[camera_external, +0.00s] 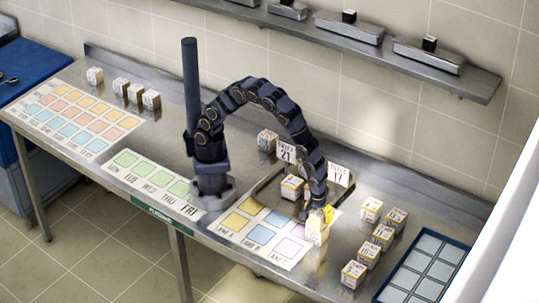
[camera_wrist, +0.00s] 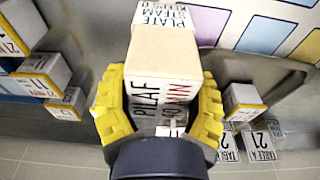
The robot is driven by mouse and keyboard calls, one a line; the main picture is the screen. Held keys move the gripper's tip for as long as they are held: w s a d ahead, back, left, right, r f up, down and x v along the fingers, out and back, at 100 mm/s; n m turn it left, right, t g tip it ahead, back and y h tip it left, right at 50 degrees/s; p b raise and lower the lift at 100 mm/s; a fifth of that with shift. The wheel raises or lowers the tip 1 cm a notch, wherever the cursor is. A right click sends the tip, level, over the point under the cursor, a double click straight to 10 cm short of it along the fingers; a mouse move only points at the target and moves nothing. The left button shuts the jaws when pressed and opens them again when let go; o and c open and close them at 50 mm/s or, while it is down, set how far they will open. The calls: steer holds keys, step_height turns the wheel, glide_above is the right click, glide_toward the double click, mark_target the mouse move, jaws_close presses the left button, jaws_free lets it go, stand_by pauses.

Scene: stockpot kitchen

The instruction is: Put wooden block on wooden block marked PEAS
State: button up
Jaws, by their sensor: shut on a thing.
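My gripper (camera_external: 322,213) is low over the front right of the board of coloured squares, with yellow fingertips. In the wrist view my gripper (camera_wrist: 160,108) is closed around a pale wooden block (camera_wrist: 168,62) with the words PILAF and MIN on it. A face reading PLATE STEAM (camera_wrist: 165,22) shows just past it; I cannot tell whether that is a separate block touching it. In the external view a pale block (camera_external: 317,233) shows under the fingertips. I cannot read PEAS on any block.
Several blocks (camera_external: 371,209) stand to the right, beside a blue-rimmed tray (camera_external: 432,234). One block (camera_external: 292,187) stands behind the gripper near a dark frame, with number cards (camera_external: 287,152) close by. The board of coloured squares (camera_external: 262,235) lies left of the gripper.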

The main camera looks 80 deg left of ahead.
mark_target(316, 212)
steer(key=o, duration=1.2)
steer(key=shift+f, duration=0.1)
steer(key=shift+c, duration=0.2)
steer(key=r, duration=0.8)
steer(key=s+d+r, duration=0.1)
steer(key=r, duration=0.3)
steer(key=shift+s+d, duration=0.1)
steer(key=shift+a+r, duration=0.2)
steer(key=s+a+r+m+g, duration=0.15)
steer(key=a+r, duration=0.25)
steer(key=a, duration=0.5)
steer(key=s+a+r+m, duration=0.2)
steer(key=s+a+r, duration=0.15)
steer(key=a, duration=0.65)
steer(key=s+a+r+m, duration=0.1)
steer(key=s+a+m, duration=0.1)
steer(key=s+a, duration=0.2)
steer(key=s+a+r+m+g+h, duration=0.1)
steer(key=s+a+m, duration=0.2)
steer(key=s, duration=0.6)
steer(key=shift+a+r, duration=0.15)
steer(key=shift+a, duration=0.4)
